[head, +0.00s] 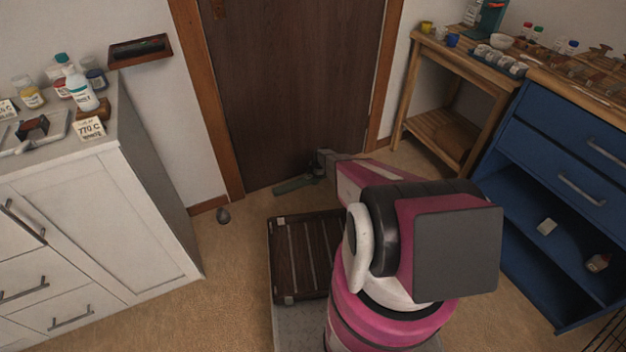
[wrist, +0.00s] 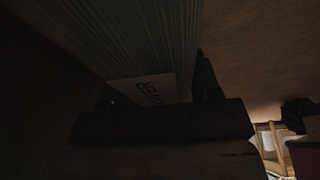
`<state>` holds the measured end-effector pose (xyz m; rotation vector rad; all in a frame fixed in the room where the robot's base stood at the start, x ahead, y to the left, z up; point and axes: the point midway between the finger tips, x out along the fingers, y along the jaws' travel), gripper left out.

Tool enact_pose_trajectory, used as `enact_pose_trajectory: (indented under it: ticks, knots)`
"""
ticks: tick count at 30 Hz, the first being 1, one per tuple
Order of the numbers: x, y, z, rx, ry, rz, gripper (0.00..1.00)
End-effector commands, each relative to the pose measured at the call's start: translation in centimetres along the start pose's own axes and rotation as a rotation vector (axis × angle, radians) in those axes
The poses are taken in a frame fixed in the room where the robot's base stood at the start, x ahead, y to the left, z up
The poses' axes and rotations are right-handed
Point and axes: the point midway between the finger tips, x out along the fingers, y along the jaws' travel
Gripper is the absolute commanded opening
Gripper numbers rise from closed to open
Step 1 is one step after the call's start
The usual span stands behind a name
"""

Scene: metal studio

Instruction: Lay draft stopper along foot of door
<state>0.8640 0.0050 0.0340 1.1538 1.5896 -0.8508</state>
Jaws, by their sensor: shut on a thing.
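The brown door (head: 292,85) stands shut in its wooden frame in the head view. The draft stopper (head: 293,185) shows as a short green length low down near the foot of the door; the rest is hidden behind my gripper and arm. My gripper (head: 324,164) is low in front of the door and shut on the stopper. In the dark wrist view, the stopper (wrist: 120,30) is a long ribbed green strip with a pale label (wrist: 148,89) between the fingers (wrist: 155,92). I cannot tell whether it touches the floor or the door.
A small grey object (head: 223,214) lies on the floor left of the door frame. A white cabinet (head: 85,215) stands at left, a wooden table (head: 447,132) and blue cabinet (head: 560,185) at right. A dark slatted case (head: 306,255) sits before the door. Carpet at left is clear.

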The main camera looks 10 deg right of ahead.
Motion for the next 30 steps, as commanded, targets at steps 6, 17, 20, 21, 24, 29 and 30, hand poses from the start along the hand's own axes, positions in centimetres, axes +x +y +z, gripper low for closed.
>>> enact_pose_trajectory:
  ticks: [6, 17, 20, 21, 24, 29, 30]
  knots:
    - [0.1, 0.0, 0.0, 0.0, 0.0, 0.001, 0.16]
    - [0.5, 0.0, 0.1, 0.0, 0.0, 0.0, 0.83]
    - [0.5, 0.0, 0.1, 0.0, 0.0, 0.0, 0.83]
    - [0.5, 0.0, 0.1, 0.0, 0.0, 0.0, 0.83]
    - [0.4, 0.0, 0.1, 0.0, 0.0, 0.0, 0.83]
    - [-0.3, -0.1, 0.0, 0.0, 0.0, 0.001, 0.83]
    - [-0.7, -0.1, 0.0, 0.0, -0.001, 0.001, 0.83]
